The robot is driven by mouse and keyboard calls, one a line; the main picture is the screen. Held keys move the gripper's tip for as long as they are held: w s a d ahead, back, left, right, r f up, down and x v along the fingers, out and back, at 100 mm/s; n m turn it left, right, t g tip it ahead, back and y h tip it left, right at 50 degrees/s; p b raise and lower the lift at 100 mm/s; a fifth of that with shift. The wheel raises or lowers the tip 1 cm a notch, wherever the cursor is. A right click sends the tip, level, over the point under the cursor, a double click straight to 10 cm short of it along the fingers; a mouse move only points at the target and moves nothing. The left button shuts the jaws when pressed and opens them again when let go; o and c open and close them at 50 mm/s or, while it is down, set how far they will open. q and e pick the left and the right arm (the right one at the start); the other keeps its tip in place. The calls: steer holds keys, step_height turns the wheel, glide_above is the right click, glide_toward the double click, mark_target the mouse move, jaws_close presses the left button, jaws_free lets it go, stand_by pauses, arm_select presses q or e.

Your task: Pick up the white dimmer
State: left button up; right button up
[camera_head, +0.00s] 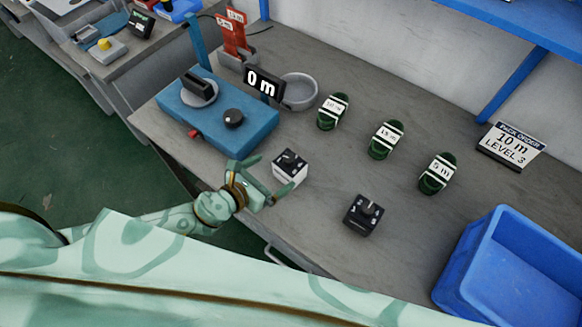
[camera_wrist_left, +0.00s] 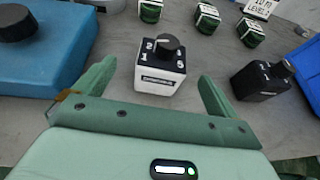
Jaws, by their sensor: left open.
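The white dimmer (camera_head: 290,168) is a small white box with a black top and a black knob. It stands upright on the grey bench near its front edge. In the left wrist view the white dimmer (camera_wrist_left: 160,72) sits between and just beyond my open fingertips. My left gripper (camera_head: 266,177) is open and close in front of it, with one finger on each side; I cannot tell whether either touches. The left gripper also shows in the left wrist view (camera_wrist_left: 155,85). My right gripper is not in view.
A black dimmer (camera_head: 361,214) stands to the right. A blue machine (camera_head: 218,118) stands to the left. Several green coils (camera_head: 386,140), a grey bowl (camera_head: 299,92) and an order sign (camera_head: 511,146) stand behind. A blue bin (camera_head: 470,262) is at the right.

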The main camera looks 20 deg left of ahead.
mark_target(285, 167)
arm_select(q)
steer(key=x, duration=0.2)
steer(key=shift+w+d+f, duration=0.1)
steer(key=shift+w+f, duration=0.05)
steer(key=shift+w, duration=0.05)
steer(key=b+x, duration=0.1)
steer(key=x, duration=0.4)
steer(key=shift+d+f+b, duration=0.2)
steer(key=shift+d+b, duration=0.1)
steer(key=c, duration=1.1)
